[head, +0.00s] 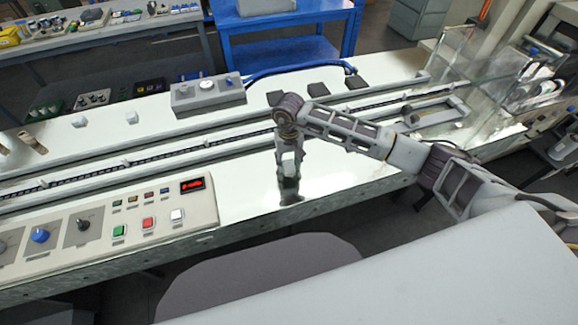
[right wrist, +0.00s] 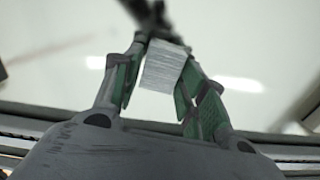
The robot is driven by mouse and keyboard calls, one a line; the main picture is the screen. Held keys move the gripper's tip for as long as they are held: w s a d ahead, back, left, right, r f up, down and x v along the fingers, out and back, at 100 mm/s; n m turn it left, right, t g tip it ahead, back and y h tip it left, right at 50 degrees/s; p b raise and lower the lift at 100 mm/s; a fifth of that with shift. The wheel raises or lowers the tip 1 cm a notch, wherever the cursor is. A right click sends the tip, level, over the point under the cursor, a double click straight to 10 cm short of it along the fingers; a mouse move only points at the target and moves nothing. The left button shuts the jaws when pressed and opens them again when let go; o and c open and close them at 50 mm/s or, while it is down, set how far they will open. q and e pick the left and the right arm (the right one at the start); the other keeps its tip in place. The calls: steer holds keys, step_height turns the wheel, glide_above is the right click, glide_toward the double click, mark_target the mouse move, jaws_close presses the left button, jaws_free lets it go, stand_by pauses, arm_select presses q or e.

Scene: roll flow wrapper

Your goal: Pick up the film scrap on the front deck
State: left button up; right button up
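My right gripper (head: 289,188) points down at the shiny front deck (head: 335,180), right of the control panel. In the right wrist view its two green-padded fingers (right wrist: 163,75) stand on either side of a small pale block with fine stripes, which I take for the film scrap (right wrist: 165,66). Dark reflections of the gripper show in the deck beyond. The scrap cannot be made out in the head view. My left gripper is not in view.
The control panel (head: 110,228) with buttons and a red display is left of the gripper. A chain track (head: 150,155) runs behind it along the machine. A grey box with knobs (head: 208,93) stands farther back. A clear guard (head: 455,55) is at the right.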

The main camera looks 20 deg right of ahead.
mark_target(289, 163)
steer(key=shift+c, duration=0.8)
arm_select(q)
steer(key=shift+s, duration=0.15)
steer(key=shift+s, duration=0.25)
arm_select(e)
steer(key=shift+r, duration=0.1)
steer(key=shift+r, duration=0.4)
step_height(289, 163, up, 7)
steer(key=shift+r+b, duration=0.15)
steer(key=shift+b, duration=0.4)
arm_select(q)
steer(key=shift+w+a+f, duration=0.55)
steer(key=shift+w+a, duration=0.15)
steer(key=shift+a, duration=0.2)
arm_select(e)
steer(key=shift+r, duration=0.85)
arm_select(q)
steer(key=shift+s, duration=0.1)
